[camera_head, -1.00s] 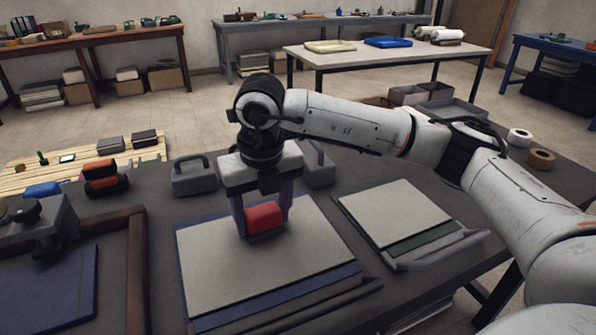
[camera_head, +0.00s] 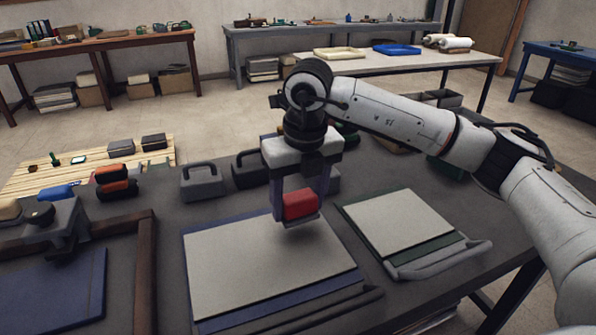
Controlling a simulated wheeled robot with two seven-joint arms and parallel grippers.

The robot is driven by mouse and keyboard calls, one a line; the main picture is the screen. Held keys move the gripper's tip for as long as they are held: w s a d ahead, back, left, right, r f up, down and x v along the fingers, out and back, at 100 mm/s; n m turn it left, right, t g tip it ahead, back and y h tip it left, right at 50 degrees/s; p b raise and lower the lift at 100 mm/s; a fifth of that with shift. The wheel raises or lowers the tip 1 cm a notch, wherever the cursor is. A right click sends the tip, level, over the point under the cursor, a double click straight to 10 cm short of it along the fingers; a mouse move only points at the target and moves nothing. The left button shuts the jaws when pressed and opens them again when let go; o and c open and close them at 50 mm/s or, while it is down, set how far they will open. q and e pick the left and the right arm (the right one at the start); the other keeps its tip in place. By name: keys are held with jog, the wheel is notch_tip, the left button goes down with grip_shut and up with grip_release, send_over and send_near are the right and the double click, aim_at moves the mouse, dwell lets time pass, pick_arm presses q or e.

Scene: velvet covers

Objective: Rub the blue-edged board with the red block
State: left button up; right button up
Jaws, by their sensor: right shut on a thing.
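My right gripper (camera_head: 300,208) is shut on the red block (camera_head: 300,205) over the back right part of this board. A shadow lies on the board below the block, and the block appears raised above the surface. A green-edged board (camera_head: 398,222) lies to the right. My left gripper is not in view.
A brown frame (camera_head: 146,262) and a blue panel (camera_head: 50,290) are at the left. A grey handled block (camera_head: 202,182) stands behind the board, beside a dark one. Orange-and-black blocks (camera_head: 117,182) lie farther left. A dark bar runs along the board's front edge.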

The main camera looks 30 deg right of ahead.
notch_tip(320, 180, up, 2)
jog(key=shift+r+p, duration=0.1)
jog(key=shift+p, duration=0.4)
jog(key=shift+r+p, duration=0.9)
jog(key=shift+r, duration=0.4)
